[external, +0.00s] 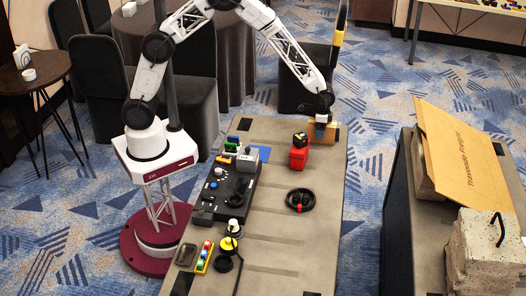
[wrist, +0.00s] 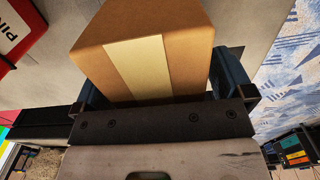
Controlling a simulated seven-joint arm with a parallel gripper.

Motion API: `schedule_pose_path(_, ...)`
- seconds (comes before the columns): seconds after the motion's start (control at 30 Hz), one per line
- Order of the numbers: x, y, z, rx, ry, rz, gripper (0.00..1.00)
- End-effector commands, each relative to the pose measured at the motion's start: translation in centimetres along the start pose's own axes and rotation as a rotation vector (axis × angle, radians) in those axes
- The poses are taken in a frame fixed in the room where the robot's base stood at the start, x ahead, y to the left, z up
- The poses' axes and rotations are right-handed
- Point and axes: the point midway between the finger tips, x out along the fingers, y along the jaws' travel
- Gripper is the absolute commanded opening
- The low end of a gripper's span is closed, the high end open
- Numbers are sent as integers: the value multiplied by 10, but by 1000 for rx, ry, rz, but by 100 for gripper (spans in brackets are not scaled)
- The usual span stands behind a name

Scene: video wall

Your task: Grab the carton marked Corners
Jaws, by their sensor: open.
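A brown carton (external: 329,137) with a pale tape strip sits at the far end of the grey table (external: 262,240). In the wrist view the carton (wrist: 190,55) fills the space between the dark fingers of my gripper (wrist: 160,80). My gripper (external: 321,117) is at the carton in the external view, reaching down from above. The fingers are open, one on each side of the carton; whether they touch it I cannot tell. No word is readable on its visible faces, so the Corners marking is not seen.
A red object (external: 299,157) with a black top stands close by; a black control panel (external: 226,187) lies left of it. A separate bench at right holds a cardboard sheet (external: 462,150) and a concrete block (external: 487,250). The table's right side is mostly clear.

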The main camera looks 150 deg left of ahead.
Motion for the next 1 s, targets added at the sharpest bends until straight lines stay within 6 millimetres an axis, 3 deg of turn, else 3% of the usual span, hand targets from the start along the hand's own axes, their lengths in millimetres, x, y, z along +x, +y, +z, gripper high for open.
schedule_pose_path(0.07,0,0,0,0,0,0,99)
schedule_pose_path(0.5,0,0,0,0,1,0,34)
schedule_pose_path(1.0,-10,0,-1,0,2,0,34)
